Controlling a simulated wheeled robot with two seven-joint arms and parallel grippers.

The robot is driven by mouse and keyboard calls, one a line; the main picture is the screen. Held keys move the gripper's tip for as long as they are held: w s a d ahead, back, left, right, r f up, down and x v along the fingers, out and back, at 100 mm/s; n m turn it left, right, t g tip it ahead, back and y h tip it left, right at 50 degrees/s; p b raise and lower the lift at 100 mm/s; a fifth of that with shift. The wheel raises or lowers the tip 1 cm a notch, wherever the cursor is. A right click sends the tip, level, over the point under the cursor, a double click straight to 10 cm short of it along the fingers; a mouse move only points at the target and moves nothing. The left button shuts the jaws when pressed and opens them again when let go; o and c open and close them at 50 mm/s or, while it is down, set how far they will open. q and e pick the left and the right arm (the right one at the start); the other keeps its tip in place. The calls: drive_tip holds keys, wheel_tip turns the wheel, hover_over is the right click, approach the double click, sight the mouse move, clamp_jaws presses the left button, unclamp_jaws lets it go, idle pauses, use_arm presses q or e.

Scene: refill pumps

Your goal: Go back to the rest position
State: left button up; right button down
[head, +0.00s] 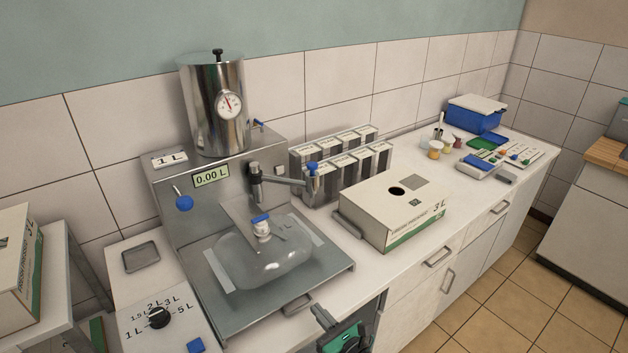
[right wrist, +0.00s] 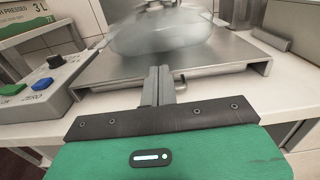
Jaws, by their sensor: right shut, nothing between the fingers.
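My right gripper (head: 322,318) is low at the front edge of the counter in the head view, below and right of the filling station's tray. In the right wrist view its two fingers (right wrist: 158,84) are together, with nothing between them, pointing at the metal tray (right wrist: 225,69). A clear bag (head: 265,262) with a blue cap lies on that tray, under the spout; it also shows blurred in the right wrist view (right wrist: 160,38). The gripper is apart from the bag. My left gripper is in neither view.
The filling station (head: 165,190) has a steel tank and reads 0.00 L. A control box (head: 180,330) with a dial stands left of the tray. A 3 L carton (head: 395,215) and grey containers (head: 340,165) stand to the right. Drawer handles (head: 438,256) stick out below the counter.

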drive_tip(key=s+d+f+n+g, duration=0.25)
drive_tip(key=s+n+g, duration=0.45)
drive_tip(key=s+n, duration=0.95)
drive_tip(key=s+d+n+g+h, duration=0.2)
drive_tip(key=s+d+n+h, duration=0.4)
drive_tip(key=d, duration=0.4)
drive_tip(key=s+d+n+g+h, duration=0.2)
drive_tip(key=s+d+n+h, duration=0.35)
drive_tip(key=d+n, duration=0.3)
wheel_tip(320, 180, down, 30)
drive_tip(key=s+g+y, duration=0.1)
drive_tip(key=s+d+f, duration=0.2)
drive_tip(key=s+f, duration=0.7)
drive_tip(key=f, duration=0.1)
drive_tip(key=s+d+f+g, duration=0.1)
drive_tip(key=s+f, duration=0.9)
drive_tip(key=shift+s+d+g, duration=0.2)
drive_tip(key=shift+d+g, duration=0.1)
drive_tip(key=shift+d, duration=0.05)
